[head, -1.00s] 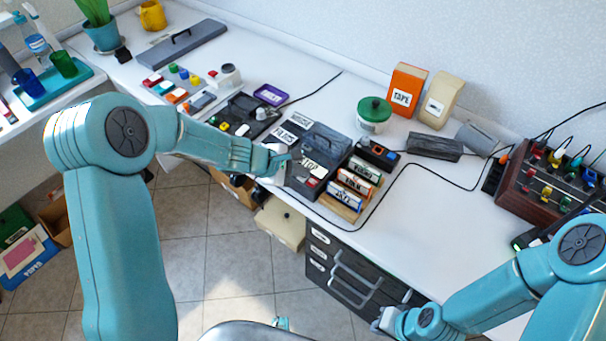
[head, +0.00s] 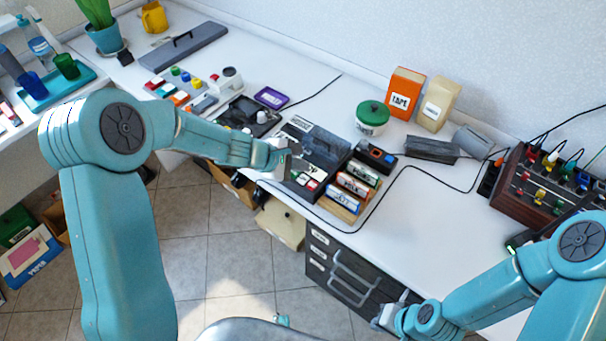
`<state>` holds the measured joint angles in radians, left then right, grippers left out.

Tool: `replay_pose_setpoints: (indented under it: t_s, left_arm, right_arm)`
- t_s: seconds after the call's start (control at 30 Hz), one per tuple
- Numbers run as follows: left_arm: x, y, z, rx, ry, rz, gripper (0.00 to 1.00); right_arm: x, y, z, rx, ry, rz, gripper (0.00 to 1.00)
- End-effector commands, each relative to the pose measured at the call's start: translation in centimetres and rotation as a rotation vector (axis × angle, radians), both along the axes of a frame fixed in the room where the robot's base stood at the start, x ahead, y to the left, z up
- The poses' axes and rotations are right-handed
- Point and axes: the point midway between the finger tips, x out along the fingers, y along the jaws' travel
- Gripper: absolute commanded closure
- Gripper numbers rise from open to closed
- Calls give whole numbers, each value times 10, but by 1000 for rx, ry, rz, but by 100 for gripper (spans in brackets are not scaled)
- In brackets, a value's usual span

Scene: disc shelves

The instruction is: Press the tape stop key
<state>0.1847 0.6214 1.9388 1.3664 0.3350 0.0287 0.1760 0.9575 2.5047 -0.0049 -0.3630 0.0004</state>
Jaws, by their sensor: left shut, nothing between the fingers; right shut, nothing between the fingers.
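The dark tape machine (head: 325,147) stands near the table's front edge. A few white and red keys (head: 309,183) show at its front. I cannot read which one is the stop key. My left gripper (head: 289,163) is shut and empty at the machine's left front side, close to the keys. Its fingertips are small and partly lost against the dark casing, so I cannot tell whether they touch a key. My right gripper (head: 386,318) is shut and empty, low in front of the dark drawers, away from the machine.
A rack of labelled tapes (head: 353,188) stands just right of the machine. Another dark device (head: 246,112) lies to its left. A green-lidded jar (head: 372,117) and an orange box (head: 404,91) stand behind.

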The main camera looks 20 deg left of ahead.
Motion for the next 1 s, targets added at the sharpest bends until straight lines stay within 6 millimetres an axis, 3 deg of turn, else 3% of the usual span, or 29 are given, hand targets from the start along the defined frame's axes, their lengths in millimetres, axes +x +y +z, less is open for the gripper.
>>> replay_pose_setpoints:
  t_s: [0.03,0.27,1.0]
  left_arm:
    - [0,0,10,1,-1,-1,100]
    - [0,0,31,0,0,0,100]
    - [0,0,30,0,1,-1,100]
  right_arm:
    - [0,0,9,0,0,0,100]
    - [0,0,26,0,0,0,100]
    - [0,0,24,0,0,0,100]
